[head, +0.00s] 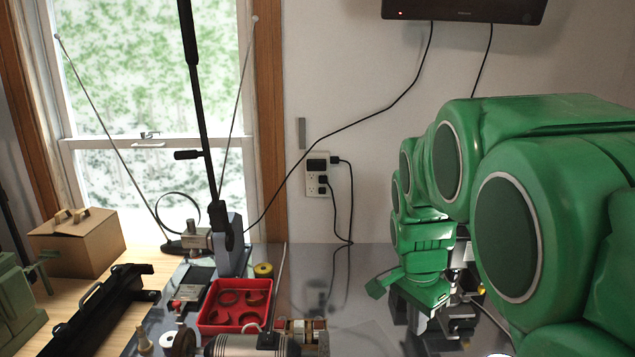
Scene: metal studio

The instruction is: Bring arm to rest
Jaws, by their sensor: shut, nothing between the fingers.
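My green arm fills the right side of the head view, folded close to the camera. Its end, with my gripper (418,322), points down low over the shiny metal table (355,290). The gripper is small and dark in the picture; it is shut and holds nothing. I cannot tell its exact height above the table.
A red tray (237,308) with round parts, a grey motor-like machine (255,345) and a black-handled press (231,240) stand left of the arm. A cardboard box (77,243) is far left. Cables (350,215) hang from a wall outlet (317,178). The table's middle is fairly clear.

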